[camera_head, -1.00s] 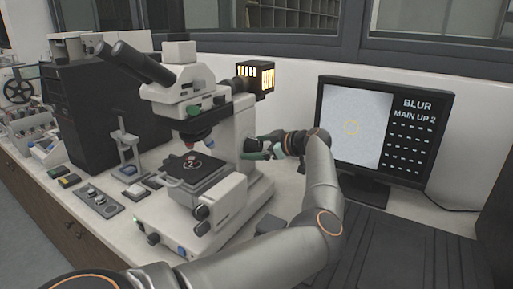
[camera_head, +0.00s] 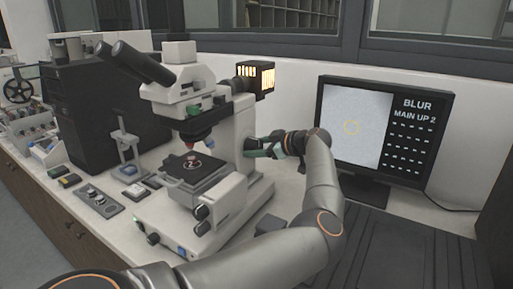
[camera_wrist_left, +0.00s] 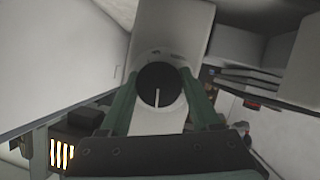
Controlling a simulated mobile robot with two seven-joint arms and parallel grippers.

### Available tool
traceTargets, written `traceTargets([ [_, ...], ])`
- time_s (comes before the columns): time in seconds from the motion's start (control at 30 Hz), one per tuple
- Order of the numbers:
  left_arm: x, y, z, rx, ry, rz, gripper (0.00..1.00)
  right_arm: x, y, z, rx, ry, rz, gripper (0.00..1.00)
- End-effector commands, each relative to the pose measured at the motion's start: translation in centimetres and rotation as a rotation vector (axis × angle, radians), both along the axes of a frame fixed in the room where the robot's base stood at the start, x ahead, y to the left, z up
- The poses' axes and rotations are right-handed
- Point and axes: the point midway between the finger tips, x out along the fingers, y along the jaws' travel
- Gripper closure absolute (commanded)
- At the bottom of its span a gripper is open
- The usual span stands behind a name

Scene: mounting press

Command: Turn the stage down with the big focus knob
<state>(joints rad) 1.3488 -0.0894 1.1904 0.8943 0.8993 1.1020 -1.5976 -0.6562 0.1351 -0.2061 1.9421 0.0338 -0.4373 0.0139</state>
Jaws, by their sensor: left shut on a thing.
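The microscope (camera_head: 236,140) stands on the bench with its stage (camera_head: 201,176) below the objectives. A specimen disc lies on the stage. The big focus knob (camera_wrist_left: 159,85) is a dark round knob with a white line that points downward in the left wrist view. My left gripper (camera_wrist_left: 160,92) is shut on this knob, with one green finger at each side of it. In the head view my left gripper (camera_head: 258,147) is at the right side of the microscope column, and the knob is hidden there. My right gripper is not in view.
A monitor (camera_head: 383,130) at the right reads BLUR and MAIN UP 2. The lit lamp housing (camera_head: 256,78) sticks out behind the microscope above my gripper. A dark box (camera_head: 90,115) and small bench items stand at the left.

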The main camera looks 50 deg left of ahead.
Motion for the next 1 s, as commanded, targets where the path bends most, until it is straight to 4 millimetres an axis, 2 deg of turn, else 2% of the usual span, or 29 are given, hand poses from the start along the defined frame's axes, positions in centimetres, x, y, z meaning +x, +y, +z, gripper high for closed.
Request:
traceTargets([
  [0.27, 0.0, -0.1, 0.1, 0.03, -0.09, -0.001, 0.92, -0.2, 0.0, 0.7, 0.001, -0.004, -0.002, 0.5],
  [0.57, -0.1, -0.1, 0.0, 0.1, -0.298, -0.001, 0.92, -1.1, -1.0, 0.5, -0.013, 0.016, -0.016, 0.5],
  [1.0, 0.0, -0.1, -0.1, 0.178, -0.536, -0.002, 0.92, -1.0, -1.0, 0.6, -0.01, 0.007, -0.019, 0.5],
])
